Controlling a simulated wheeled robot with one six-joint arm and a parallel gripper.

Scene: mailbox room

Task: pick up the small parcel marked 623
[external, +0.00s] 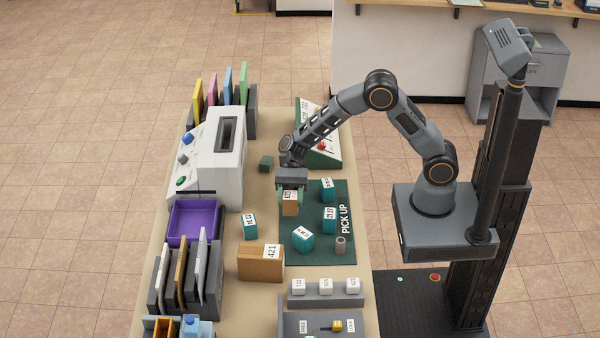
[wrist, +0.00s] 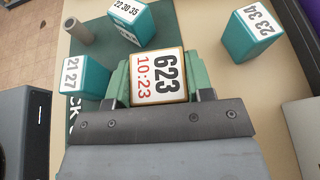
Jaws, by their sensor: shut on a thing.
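The small parcel marked 623 (wrist: 158,76) is a brown box with a white top label reading 623 and, in red, 10:23. In the wrist view it sits between the green fingers of my gripper (wrist: 160,80), which is shut on it. In the external view the parcel (external: 290,203) is at the left edge of the green PICK UP mat (external: 310,254), under my gripper (external: 291,186). Whether it touches the mat I cannot tell.
Teal blocks with numbers stand around it: one (external: 327,189), another (external: 329,220), a third (external: 303,239), and one off the mat (external: 250,226). A grey cylinder (external: 340,245) is at the mat's near right. A larger box marked 421 (external: 258,263) stands nearer the camera.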

